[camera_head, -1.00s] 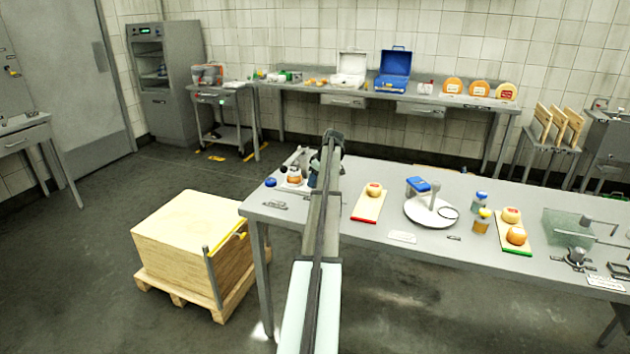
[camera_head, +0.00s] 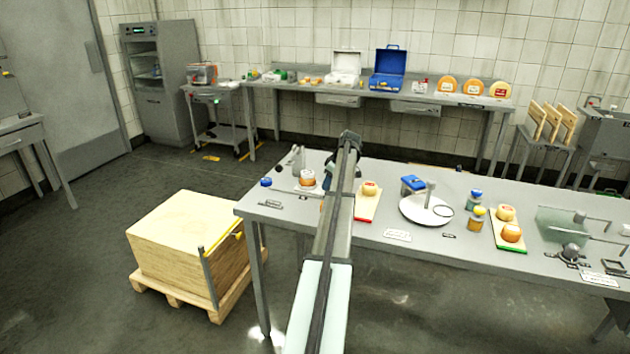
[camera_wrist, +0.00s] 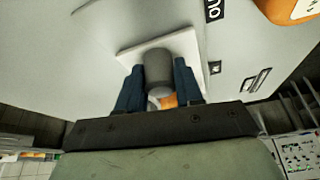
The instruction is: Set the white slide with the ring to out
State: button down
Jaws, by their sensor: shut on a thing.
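In the wrist view, my gripper (camera_wrist: 158,68) has its two dark blue fingers closed around an upright grey post (camera_wrist: 158,72). A white square plate (camera_wrist: 195,45), which appears to be the slide, lies under the post on the grey surface. I cannot make out the ring.
The near table (camera_head: 375,236) holds a small cheese (camera_head: 307,177) left of my gripper and a blue knob (camera_head: 265,182) at its left end. A red-edged board (camera_head: 366,208) lies to the right, then a white round plate (camera_head: 415,210). A wooden crate (camera_head: 180,245) stands on the floor.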

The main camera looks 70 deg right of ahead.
jog(key=shift+s, duration=1.85)
jog(key=c, duration=0.8)
grip_release()
jog(key=shift+r, duration=0.1)
jog(key=v, duration=1.3)
jog(key=shift+a+r, duration=0.1)
jog(key=shift+r, duration=0.25)
